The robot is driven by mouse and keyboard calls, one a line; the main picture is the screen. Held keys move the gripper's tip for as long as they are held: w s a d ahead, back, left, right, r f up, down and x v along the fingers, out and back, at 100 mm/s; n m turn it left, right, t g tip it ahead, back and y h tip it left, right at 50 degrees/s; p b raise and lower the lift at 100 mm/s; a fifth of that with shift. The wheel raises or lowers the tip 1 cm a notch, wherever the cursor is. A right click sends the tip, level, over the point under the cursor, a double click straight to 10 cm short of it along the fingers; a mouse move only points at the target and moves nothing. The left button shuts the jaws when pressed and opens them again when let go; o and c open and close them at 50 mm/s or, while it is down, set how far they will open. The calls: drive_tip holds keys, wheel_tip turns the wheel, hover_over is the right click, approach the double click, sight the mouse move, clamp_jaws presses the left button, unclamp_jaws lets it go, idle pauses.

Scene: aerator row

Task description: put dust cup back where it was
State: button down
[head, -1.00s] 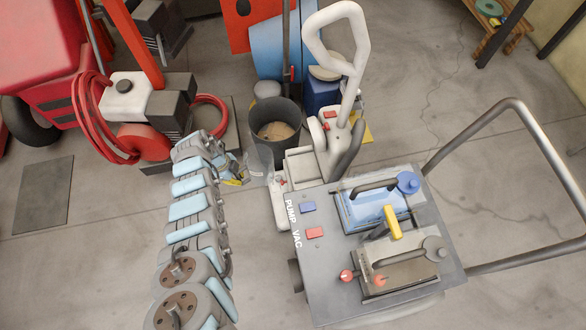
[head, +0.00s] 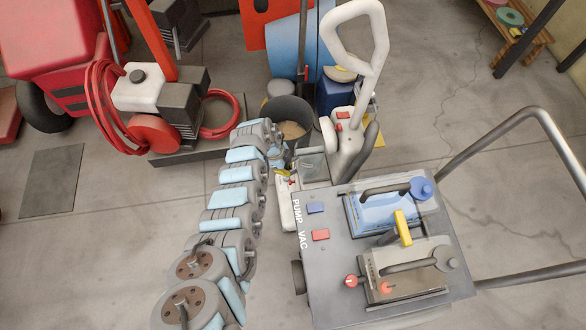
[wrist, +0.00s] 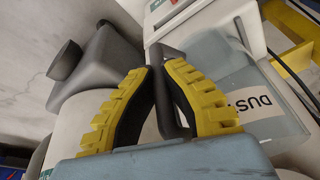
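The dust cup (head: 312,164) is a clear box with a grey handle. In the wrist view the dust cup (wrist: 222,72) shows part of a "DUS" label. My gripper (wrist: 166,80) has its yellow-padded fingers closed around the cup's grey handle. In the head view my gripper (head: 284,172) is small and partly hidden by my arm, at the cup's left. The upright white vacuum (head: 346,138) stands behind the cart, and the cup is over or in the open bay at its lower front. I cannot tell whether the cup is seated there.
A dark bucket (head: 291,118) with tan contents stands behind the cup. The grey cart (head: 335,270) marked PUMP and VAC is close in front, carrying a blue unit (head: 388,208) and a beige unit (head: 405,272). A red machine with hoses (head: 150,105) is at left.

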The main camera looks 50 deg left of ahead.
drive_tip(key=shift+w+d+f+b, duration=0.15)
drive_tip(key=shift+w+d+b, duration=0.2)
drive_tip(key=shift+w, duration=0.15)
drive_tip(key=shift+w+d+f+b, duration=0.2)
drive_tip(key=shift+w+d, duration=0.1)
drive_tip(key=shift+w, duration=0.15)
drive_tip(key=c, duration=1.7)
unclamp_jaws()
drive_tip(key=shift+w, duration=0.15)
drive_tip(key=o, duration=0.5)
drive_tip(key=shift+c, duration=0.2)
drive_tip(key=shift+r, duration=0.1)
drive_tip(key=p+v, duration=0.5)
drive_tip(key=v, duration=0.7)
